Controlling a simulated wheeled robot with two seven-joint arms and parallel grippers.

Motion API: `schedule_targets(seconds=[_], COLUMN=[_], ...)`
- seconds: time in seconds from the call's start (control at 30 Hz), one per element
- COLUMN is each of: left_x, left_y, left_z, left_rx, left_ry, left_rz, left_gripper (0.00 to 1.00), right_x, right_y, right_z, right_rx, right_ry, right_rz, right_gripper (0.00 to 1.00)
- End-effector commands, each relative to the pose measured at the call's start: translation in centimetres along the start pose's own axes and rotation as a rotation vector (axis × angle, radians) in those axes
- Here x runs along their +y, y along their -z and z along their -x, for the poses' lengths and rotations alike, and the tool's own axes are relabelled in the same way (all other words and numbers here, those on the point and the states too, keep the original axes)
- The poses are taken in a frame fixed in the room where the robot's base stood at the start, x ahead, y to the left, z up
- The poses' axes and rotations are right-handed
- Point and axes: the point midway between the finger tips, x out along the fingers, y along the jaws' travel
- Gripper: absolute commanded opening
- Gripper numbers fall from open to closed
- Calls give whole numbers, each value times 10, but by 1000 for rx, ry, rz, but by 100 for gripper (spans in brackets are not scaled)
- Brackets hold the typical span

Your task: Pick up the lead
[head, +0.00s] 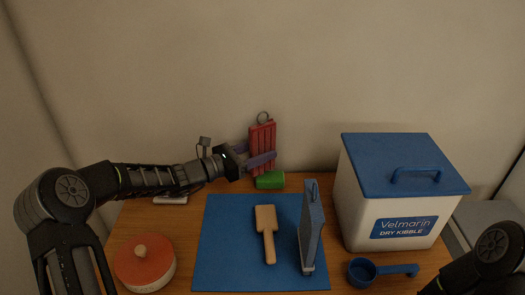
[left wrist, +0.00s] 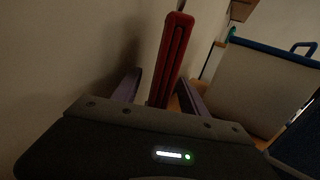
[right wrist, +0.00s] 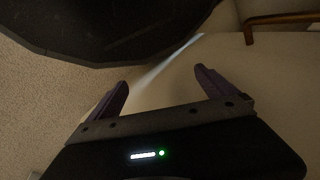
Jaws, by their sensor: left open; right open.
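The lead (head: 262,138) is a red folded strap bundle with a grey metal ring at its top. It stands upright close to the wall at the back of the table. My left gripper (head: 261,156) is open, its purple fingers level with the lower half of the lead. In the left wrist view, the lead (left wrist: 173,55) rises between the two spread fingers (left wrist: 160,85), apart from both. The lead's lower end is partly hidden by the gripper. My right gripper (right wrist: 162,88) is open and empty in the right wrist view; it is outside the head view.
A green block-like item (head: 270,180) lies just below the lead. A blue mat (head: 225,240) bears a wooden brush (head: 266,225) and an upright blue-grey item (head: 311,230). A white kibble bin (head: 365,205), blue scoop (head: 362,271) and red-lidded tub (head: 145,262) stand around.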

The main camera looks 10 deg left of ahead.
Motion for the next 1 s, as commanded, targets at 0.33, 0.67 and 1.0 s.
schedule_targets(seconds=[0.33, 0.67, 1.0], left_x=[0, 0, 0], left_y=[0, 0, 0], left_z=[0, 1, 1], left_rx=[1, 1, 1], left_ry=[0, 0, 0], left_rz=[0, 0, 0], left_gripper=[51, 30, 3], right_x=[0, 0, 0], right_y=[0, 0, 0], right_z=[0, 0, 0], right_rx=[0, 0, 0], right_ry=[0, 0, 0], right_rz=[0, 0, 0], right_gripper=[96, 96, 96])
